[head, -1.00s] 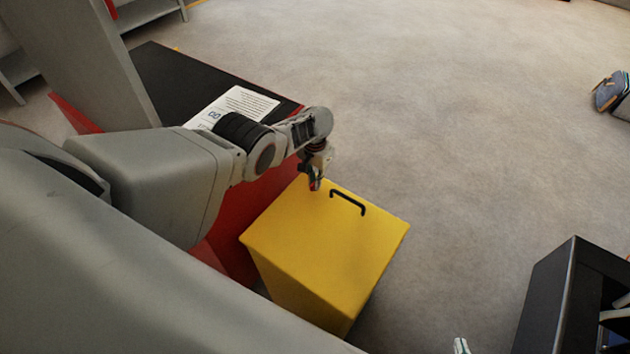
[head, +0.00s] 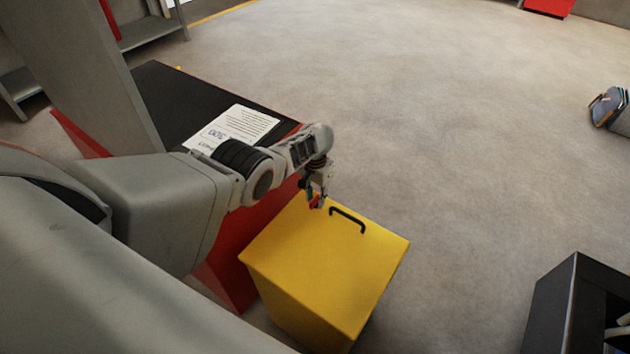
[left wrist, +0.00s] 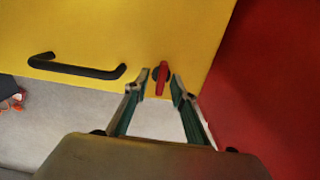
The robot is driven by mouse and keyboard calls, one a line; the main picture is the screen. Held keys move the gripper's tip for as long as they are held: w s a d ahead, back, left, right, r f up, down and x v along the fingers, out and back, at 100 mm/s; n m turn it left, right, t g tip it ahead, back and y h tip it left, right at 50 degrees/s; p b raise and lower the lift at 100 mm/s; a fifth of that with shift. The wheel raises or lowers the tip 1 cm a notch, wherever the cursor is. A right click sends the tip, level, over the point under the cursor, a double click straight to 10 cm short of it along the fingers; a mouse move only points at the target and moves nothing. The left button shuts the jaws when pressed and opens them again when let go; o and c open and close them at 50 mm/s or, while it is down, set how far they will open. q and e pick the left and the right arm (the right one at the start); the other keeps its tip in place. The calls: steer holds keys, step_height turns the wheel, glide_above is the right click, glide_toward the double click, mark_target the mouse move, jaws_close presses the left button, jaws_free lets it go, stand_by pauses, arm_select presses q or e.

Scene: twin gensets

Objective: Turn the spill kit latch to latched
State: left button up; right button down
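The spill kit is a yellow box (head: 325,265) with a black bar handle (head: 347,220) on its top. In the left wrist view its yellow face (left wrist: 120,25) fills the top, with the handle (left wrist: 75,67) at left. The red latch (left wrist: 161,76) is a small lever on a dark round base, pointing nearly along the fingers. My left gripper (left wrist: 160,84) is open, with one fingertip on each side of the latch; I cannot tell whether they touch it. In the head view the left gripper (head: 317,201) points down at the box's far edge. My right gripper is out of view.
A red cabinet (head: 235,265) with a black top and a printed sheet (head: 236,127) stands against the box's left side. A dark open-sided unit (head: 560,300) stands at lower right.

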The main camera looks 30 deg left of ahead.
mark_target(315, 200)
arm_select(q)
step_height(315, 200, up, 12)
steer(key=shift+f, duration=0.2)
stand_by(0.5)
steer(key=shift+s+a, duration=0.1)
stand_by(0.3)
